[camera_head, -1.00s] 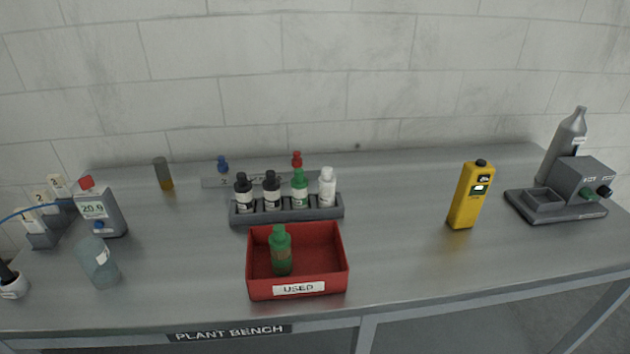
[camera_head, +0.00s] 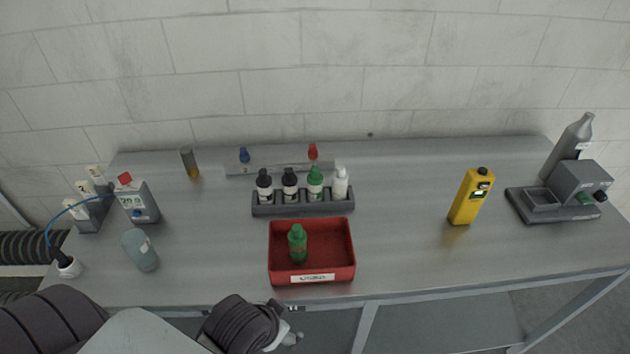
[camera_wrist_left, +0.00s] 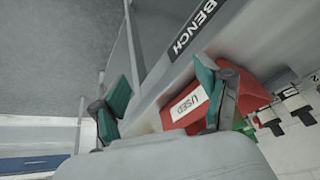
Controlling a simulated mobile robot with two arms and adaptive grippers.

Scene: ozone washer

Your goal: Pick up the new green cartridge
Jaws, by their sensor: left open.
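A green bottle-like cartridge (camera_head: 315,184) stands upright in a dark rack (camera_head: 303,209) beside two black-topped ones and a white one. Another green cartridge (camera_head: 298,244) stands in the red bin (camera_head: 346,274) labelled USED, in front of the rack. My left gripper (camera_head: 290,325) is low at the bench's front edge, below the bin and well short of the rack. In the left wrist view my left gripper (camera_wrist_left: 165,88) has its teal-padded fingers apart with no object held, and the red bin (camera_wrist_left: 252,92) shows beyond one finger. My right gripper is out of view.
A yellow meter (camera_head: 470,197) stands right of the rack, and a grey device (camera_head: 580,184) is farther right. A translucent cup (camera_head: 140,250) and a grey meter (camera_head: 137,202) stand at left. The bench (camera_head: 400,225) is clear between rack and yellow meter.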

